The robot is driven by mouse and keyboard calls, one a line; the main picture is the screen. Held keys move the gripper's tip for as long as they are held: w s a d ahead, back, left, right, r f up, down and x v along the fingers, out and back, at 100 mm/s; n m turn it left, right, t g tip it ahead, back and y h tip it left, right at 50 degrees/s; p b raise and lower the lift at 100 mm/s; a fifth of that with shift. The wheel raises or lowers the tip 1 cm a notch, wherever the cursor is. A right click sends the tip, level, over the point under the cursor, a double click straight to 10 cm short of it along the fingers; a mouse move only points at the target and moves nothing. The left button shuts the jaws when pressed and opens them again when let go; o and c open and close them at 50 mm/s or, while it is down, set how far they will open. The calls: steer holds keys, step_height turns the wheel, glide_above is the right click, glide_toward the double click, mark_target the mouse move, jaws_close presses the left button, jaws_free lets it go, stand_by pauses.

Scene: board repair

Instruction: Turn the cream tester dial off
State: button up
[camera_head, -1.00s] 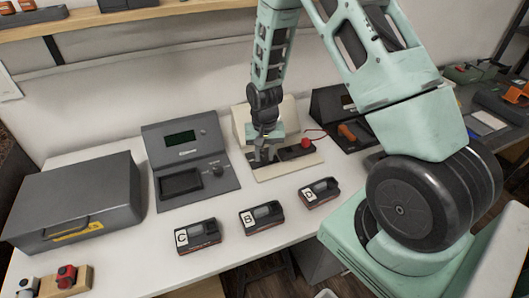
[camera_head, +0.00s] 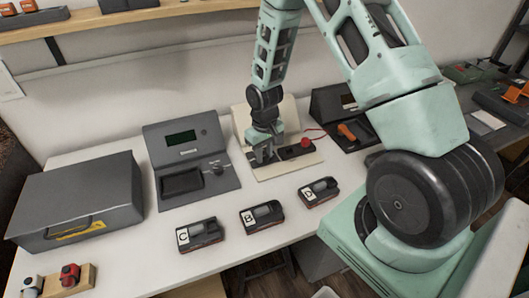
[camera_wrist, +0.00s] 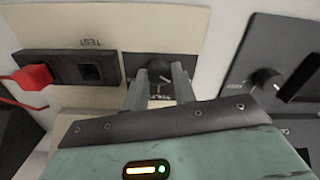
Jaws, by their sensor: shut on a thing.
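The cream tester (camera_head: 285,171) stands at the back of the white table, between two dark grey units, with my arm in front of part of it. Its dial (camera_wrist: 159,73) is a dark knob on a black plate in the wrist view. My gripper (camera_wrist: 161,78) is shut on this dial, one finger on each side. In the head view my gripper (camera_head: 262,157) reaches down onto the tester's front left, and the dial is hidden there. The dial's pointer setting is too small to read.
A red plug with a lead (camera_wrist: 38,76) sits beside the TEST socket. A dark grey tester (camera_head: 190,150) with its own knob (camera_wrist: 267,79) stands close by. Battery packs C (camera_head: 199,236), B (camera_head: 262,217) and D (camera_head: 319,192) lie in front. A grey case (camera_head: 80,200) is at left.

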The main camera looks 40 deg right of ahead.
mark_target(264, 156)
stand_by(0.3)
steer(key=o, duration=1)
step_height(264, 156, up, 17)
steer(key=shift+r, duration=0.2)
steer(key=s+a+r+n, duration=0.2)
steer(key=s+a, duration=0.3)
steer(key=a, duration=0.4)
steer(key=s+a+r+n, duration=0.25)
steer(key=s+a, duration=0.25)
steer(key=a, duration=0.4)
steer(key=s+a+n, duration=0.1)
steer(key=s+a, duration=0.1)
steer(key=s, duration=0.3)
steer(key=s+a+r+n, duration=0.1)
steer(key=s+a, duration=0.1)
steer(key=s, duration=0.3)
steer(key=s+a+n, duration=0.1)
steer(key=s+a, duration=0.1)
steer(key=s, duration=0.2)
steer(key=shift+s+a+r+y, duration=0.15)
steer(key=shift+s+a+y, duration=0.15)
steer(key=shift+s, duration=0.1)
